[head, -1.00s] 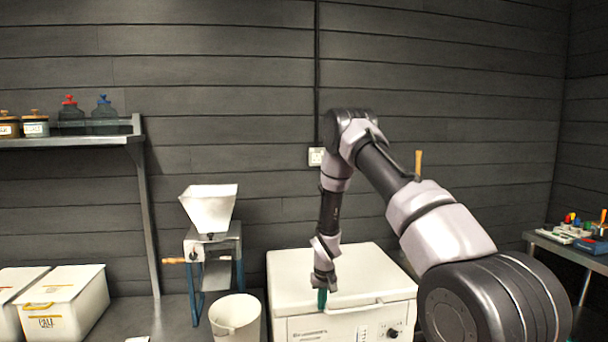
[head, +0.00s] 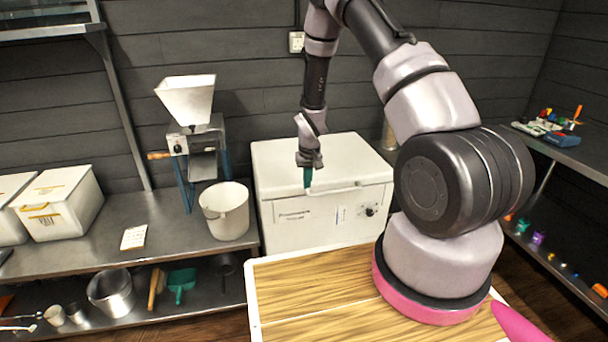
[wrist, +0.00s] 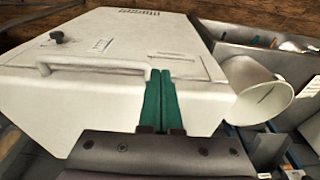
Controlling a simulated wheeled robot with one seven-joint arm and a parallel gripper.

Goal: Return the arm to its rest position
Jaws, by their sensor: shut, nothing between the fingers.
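My arm is bent over, with its forearm hanging down in front of the white chest-like appliance (head: 325,215). My gripper (head: 307,178) points down near the front edge of the appliance's lid. In the wrist view the green fingers of my gripper (wrist: 161,100) lie side by side, shut with nothing between them. The appliance (wrist: 120,55) fills much of the wrist view, and its long lid handle (wrist: 95,65) runs just left of the fingers. I cannot tell whether the fingers touch the appliance.
A white bucket (head: 227,212) and a grain mill with a hopper (head: 188,100) stand on the steel bench left of the appliance. White bins (head: 62,203) stand further left. A side shelf (head: 570,150) holds small items at right. My wooden-topped base is in front.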

